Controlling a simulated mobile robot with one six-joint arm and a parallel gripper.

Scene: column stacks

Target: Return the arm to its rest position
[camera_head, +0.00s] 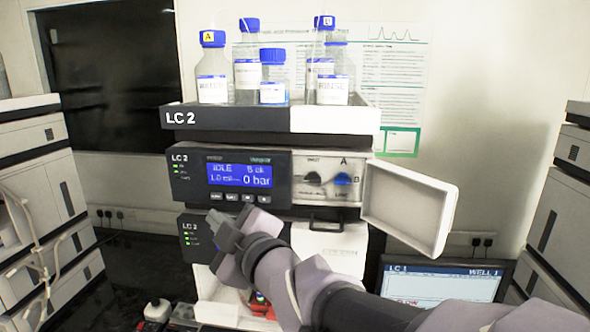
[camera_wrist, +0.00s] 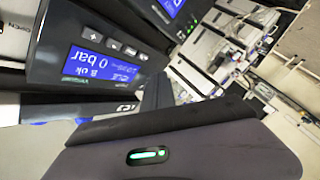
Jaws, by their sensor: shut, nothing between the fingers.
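My gripper (camera_head: 218,226) is in the head view, in front of the lower left part of the LC 2 stack, just below the pump module's blue display (camera_head: 240,175). Its fingers are together with nothing seen between them. My arm reaches in from the lower right. In the wrist view, the display (camera_wrist: 104,66) appears upside down near my gripper, and my own wrist housing with a green light fills the bottom. I cannot tell whether the gripper touches the module.
Several blue-capped bottles (camera_head: 272,80) stand in the top tray (camera_head: 230,118). A white door (camera_head: 408,207) hangs open on the right. A monitor (camera_head: 440,281) stands lower right. Other stacks flank left (camera_head: 40,190) and right (camera_head: 560,230).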

